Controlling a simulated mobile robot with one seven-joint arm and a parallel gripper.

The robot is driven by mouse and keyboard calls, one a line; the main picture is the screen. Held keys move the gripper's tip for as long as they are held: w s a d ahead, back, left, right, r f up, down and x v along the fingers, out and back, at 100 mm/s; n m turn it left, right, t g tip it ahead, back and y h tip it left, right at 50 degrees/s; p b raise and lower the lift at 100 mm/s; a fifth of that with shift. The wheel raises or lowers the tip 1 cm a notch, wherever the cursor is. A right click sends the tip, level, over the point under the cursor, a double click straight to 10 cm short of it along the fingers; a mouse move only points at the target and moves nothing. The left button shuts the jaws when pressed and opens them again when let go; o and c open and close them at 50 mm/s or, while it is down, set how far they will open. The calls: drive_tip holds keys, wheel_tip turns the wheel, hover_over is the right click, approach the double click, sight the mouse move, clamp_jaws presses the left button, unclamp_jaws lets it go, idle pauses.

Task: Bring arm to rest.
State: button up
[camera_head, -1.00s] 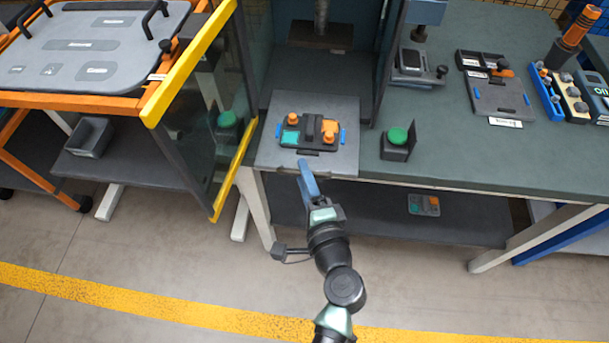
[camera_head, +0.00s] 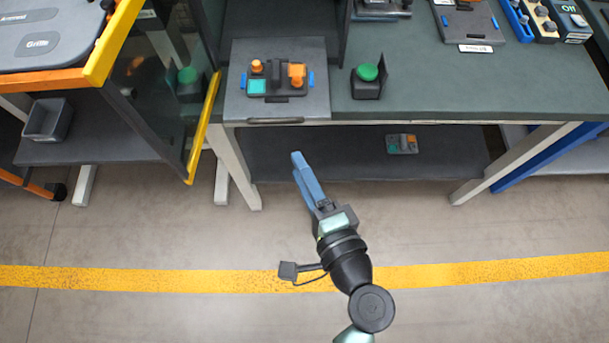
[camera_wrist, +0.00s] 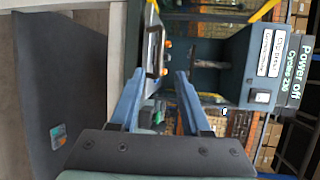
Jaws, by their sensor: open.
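My arm runs down from the gripper to the bottom of the head view. Its base end is out of view.
A grey plate (camera_head: 240,100) with a black fixture (camera_head: 277,80) lies at the bench's front edge. A green button (camera_head: 367,73) stands right of it. A yellow-edged door (camera_head: 203,128) stands open at left. The lower shelf (camera_head: 330,165) holds a small device (camera_head: 402,144). Floor in front is free.

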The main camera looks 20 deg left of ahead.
drive_tip(key=shift+s+d+r, duration=0.1)
drive_tip(key=shift+s+d, duration=0.2)
drive_tip(key=shift+s, duration=0.15)
drive_tip(key=w+d+r+n+t+h+p, duration=0.1)
drive_tip(key=w+r+n+t+h, duration=0.2)
drive_tip(key=w+r, duration=0.7)
drive_tip(key=w+d+r+n+t+h+p, duration=0.15)
drive_tip(key=w+r+n, duration=0.3)
drive_tip(key=r, duration=1.15)
drive_tip(key=s+d+r+n+t+h, duration=0.1)
drive_tip(key=s+r+t, duration=0.2)
drive_tip(key=r, duration=0.7)
drive_tip(key=s+d+r+n+t+h, duration=0.1)
drive_tip(key=s+r+t, duration=0.3)
drive_tip(key=r, duration=0.7)
drive_tip(key=s+d+r+n+t+h, duration=0.1)
drive_tip(key=s+r+t+h, duration=0.2)
drive_tip(key=r, duration=0.7)
drive_tip(key=shift+s+d+r+n+p, duration=0.2)
drive_tip(key=shift+s+r+n+p, duration=0.05)
drive_tip(key=shift+r+n+p, duration=0.1)
